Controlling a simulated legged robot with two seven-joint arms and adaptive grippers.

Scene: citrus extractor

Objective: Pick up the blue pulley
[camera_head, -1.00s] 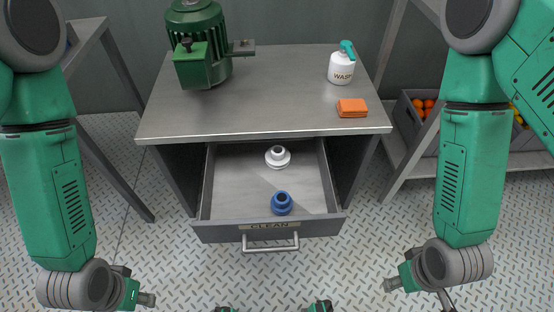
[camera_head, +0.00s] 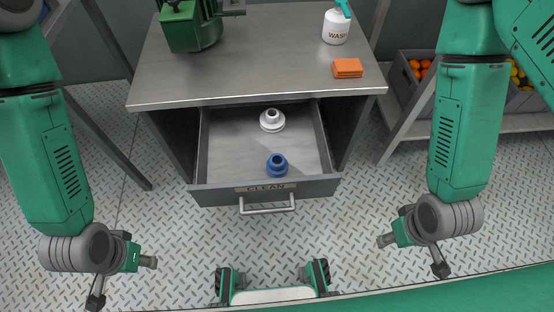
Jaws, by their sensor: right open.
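The blue pulley (camera_head: 277,166) stands in the open drawer (camera_head: 215,170), near its front wall, which reads CLEAN. A white pulley (camera_head: 272,120) stands behind it in the drawer, apart from it. My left gripper (camera_head: 124,281) is over the floor at the lower left, short of the drawer, with its fingers spread and nothing between them. My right gripper (camera_head: 412,257) is over the floor at the lower right, open and empty. Neither gripper touches the drawer or the pulleys.
The metal table (camera_head: 270,75) above the drawer holds a green machine (camera_head: 190,28), a white WASH bottle (camera_head: 336,28) and an orange sponge (camera_head: 347,68). A shelf with a fruit crate (camera_head: 405,85) stands at the right. The floor before the drawer (camera_head: 330,240) is clear.

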